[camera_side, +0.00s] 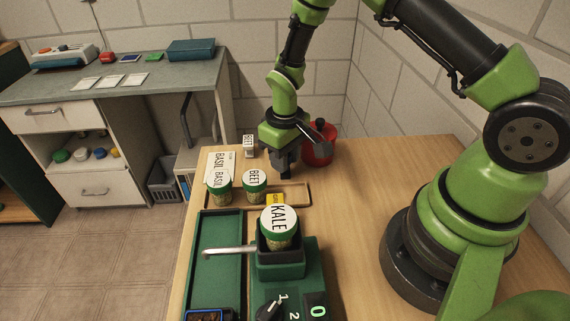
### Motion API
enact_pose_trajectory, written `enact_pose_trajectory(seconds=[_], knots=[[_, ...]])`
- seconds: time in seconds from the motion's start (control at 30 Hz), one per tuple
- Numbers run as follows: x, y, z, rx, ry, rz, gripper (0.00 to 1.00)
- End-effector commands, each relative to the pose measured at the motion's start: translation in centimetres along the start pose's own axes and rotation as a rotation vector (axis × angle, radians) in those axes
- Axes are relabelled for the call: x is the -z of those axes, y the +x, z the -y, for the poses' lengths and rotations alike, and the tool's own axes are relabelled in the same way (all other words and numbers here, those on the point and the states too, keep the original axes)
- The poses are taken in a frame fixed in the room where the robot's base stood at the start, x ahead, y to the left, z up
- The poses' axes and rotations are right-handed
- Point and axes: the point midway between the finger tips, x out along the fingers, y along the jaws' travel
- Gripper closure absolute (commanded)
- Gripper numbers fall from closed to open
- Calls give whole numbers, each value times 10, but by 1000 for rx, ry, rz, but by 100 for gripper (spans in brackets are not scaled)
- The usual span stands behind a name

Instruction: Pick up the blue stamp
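My gripper (284,167) points down just above or at the far wooden tray (297,196), near its back right part. Its dark fingers overlap in this view, so I cannot tell whether they are open or shut, or whether anything is between them. I do not clearly see a blue stamp near the gripper; it may be hidden. A small flat blue pad (131,57) lies on the grey side bench at the back left, far from my gripper, but I cannot tell that it is a stamp.
Jars labelled BASIL (219,190) and BEET (255,188) stand by the tray. A KALE jar (278,230) sits in the green device (282,268) in front. A red pot (318,148) stands right behind the gripper. A green tray (216,268) lies left.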

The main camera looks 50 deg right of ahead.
Motion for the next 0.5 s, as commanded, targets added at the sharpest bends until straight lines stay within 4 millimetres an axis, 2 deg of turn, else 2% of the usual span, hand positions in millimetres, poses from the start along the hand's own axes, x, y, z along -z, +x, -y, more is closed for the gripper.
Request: enact_pose_trajectory(seconds=[0.03,0.07,0.37,0.5], knots=[[0,0,0,0,0,0,89],[0,0,0,0,0,0,95],[0,-2,0,0,0,0,95],[1,-12,0,0,0,-2,95]])
